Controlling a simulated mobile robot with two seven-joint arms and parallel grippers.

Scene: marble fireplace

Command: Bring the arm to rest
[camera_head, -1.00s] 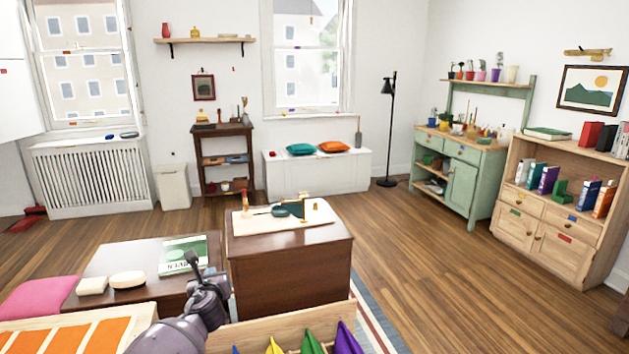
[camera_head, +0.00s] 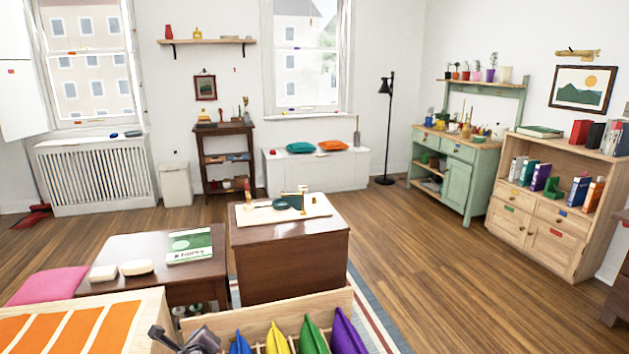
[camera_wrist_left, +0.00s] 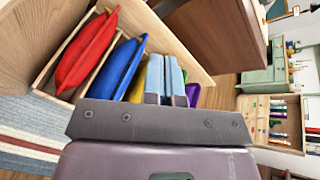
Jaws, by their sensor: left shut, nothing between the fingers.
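My left gripper (camera_head: 160,335) shows at the bottom edge of the head view, low in front of the dark table and beside the wooden bin. Most of its arm is out of frame. In the left wrist view its two pale blue fingers (camera_wrist_left: 166,78) are together with nothing between them. Behind them is the wooden bin with a red bag (camera_wrist_left: 87,50) and a blue bag (camera_wrist_left: 119,68). I cannot tell the exact gap between the fingers and the bags. My right gripper is not in view.
The divided wooden bin (camera_head: 268,312) holds several coloured bags. An orange-striped wooden piece (camera_head: 150,310) stands left of it. A dark cabinet (camera_head: 290,262) stands behind the bin. Floor (camera_head: 430,275) at right is clear.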

